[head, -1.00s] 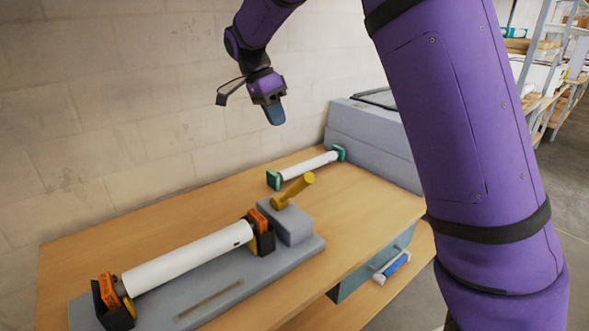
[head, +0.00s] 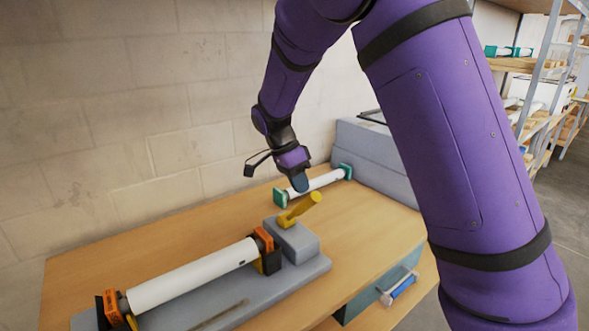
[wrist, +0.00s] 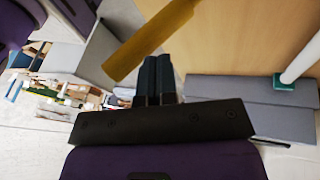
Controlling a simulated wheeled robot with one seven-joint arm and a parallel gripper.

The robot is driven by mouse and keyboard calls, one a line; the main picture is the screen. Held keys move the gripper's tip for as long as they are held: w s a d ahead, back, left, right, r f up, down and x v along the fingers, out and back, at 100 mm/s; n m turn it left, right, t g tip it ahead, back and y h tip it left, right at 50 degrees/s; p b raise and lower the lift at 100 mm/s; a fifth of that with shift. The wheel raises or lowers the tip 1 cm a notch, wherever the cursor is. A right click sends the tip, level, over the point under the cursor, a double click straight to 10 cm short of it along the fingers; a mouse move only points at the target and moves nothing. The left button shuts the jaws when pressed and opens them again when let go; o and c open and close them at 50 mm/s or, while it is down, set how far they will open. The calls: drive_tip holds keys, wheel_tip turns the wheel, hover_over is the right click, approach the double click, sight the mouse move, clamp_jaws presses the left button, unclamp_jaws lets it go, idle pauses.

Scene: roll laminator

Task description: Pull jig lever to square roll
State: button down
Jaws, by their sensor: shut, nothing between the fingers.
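The yellow jig lever (head: 300,209) rises at a tilt from a grey block (head: 292,240) at the right end of the grey jig base (head: 262,289). A white roll (head: 193,277) lies in the jig between two black holders with orange tops. My gripper (head: 300,184) is shut and empty, just above and behind the lever's upper end in the head view. In the wrist view the lever (wrist: 151,40) crosses in front of my closed fingers (wrist: 156,62). I cannot tell whether they touch it.
A second white roll with green ends (head: 322,181) lies behind the lever. A grey laminator body (head: 372,160) stands at the table's back right. The wooden tabletop (head: 372,229) right of the jig is clear.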

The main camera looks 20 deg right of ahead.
sight(311, 203)
drive_tip(key=shift+s+f, duration=0.35)
drive_tip(key=shift+s, duration=0.1)
drive_tip(key=shift+s+d+f, duration=0.1)
drive_tip(key=shift+s, duration=0.05)
drive_tip(key=shift+s+d+f+t, duration=0.25)
drive_tip(key=shift+s+f, duration=0.1)
drive_tip(key=shift+s, duration=0.2)
drive_tip(key=shift+s+d+f+t, duration=0.1)
drive_tip(key=shift+s+f+t, duration=0.2)
drive_tip(key=shift+s, duration=0.25)
drive_tip(key=shift+s+d+f, duration=0.15)
drive_tip(key=shift+s+f, duration=0.35)
drive_tip(key=shift+s, duration=0.05)
